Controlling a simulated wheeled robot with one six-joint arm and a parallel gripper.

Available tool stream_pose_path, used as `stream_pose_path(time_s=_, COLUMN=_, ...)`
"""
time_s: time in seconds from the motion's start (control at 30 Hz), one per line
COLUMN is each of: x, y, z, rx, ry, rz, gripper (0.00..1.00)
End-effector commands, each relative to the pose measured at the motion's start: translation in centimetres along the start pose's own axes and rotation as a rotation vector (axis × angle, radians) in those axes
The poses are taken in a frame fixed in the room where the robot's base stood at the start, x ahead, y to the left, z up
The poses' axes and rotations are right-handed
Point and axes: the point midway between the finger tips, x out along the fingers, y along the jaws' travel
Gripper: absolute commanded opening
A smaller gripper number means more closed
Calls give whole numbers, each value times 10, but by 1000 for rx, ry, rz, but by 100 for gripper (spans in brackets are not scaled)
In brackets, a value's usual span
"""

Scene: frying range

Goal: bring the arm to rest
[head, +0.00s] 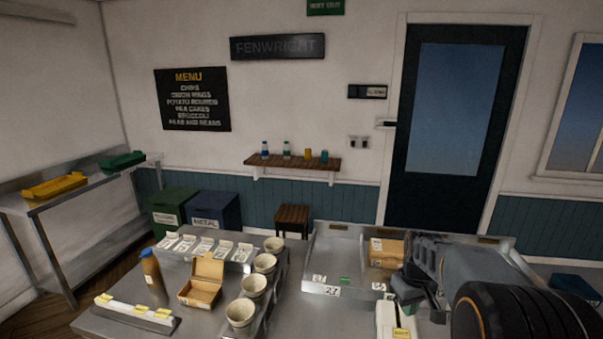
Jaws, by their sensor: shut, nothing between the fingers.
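My gripper (408,290) is at the right of the head view, at the end of my dark grey arm. It is shut and holds nothing. It hangs over the right part of the steel counter, in front of a shallow metal tray (325,255) with numbered labels. A brown box (386,252) lies in the tray, just behind the gripper. A white object with a yellow label (394,322) is just below the gripper. My arm hides the tray's right part.
On the counter left stand an open cardboard box (200,285), a brown bottle (151,269), a white holder with yellow tags (135,312), several cups (241,313) and white labelled packets (205,246). Bins (215,211) and a stool (291,217) stand behind. Bare counter shows at front centre.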

Motion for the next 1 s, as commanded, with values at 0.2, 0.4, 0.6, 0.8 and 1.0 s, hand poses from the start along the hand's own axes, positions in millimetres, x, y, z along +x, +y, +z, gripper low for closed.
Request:
stream_pose_path(time_s=0.2, x=5, y=-30, z=39, rx=219, ry=15, rz=4, gripper=0)
stream_pose_path(time_s=0.4, x=-17, y=-75, z=81, rx=325, ry=127, rz=28, gripper=0)
stream_pose_path(time_s=0.6, x=-32, y=-112, z=119, rx=336, ry=261, rz=38, gripper=0)
stream_pose_path(time_s=0.8, x=-45, y=-130, z=137, rx=288, ry=359, rz=44, gripper=0)
stream_pose_path(time_s=1.0, x=-54, y=-134, z=138, rx=269, ry=402, rz=46, gripper=0)
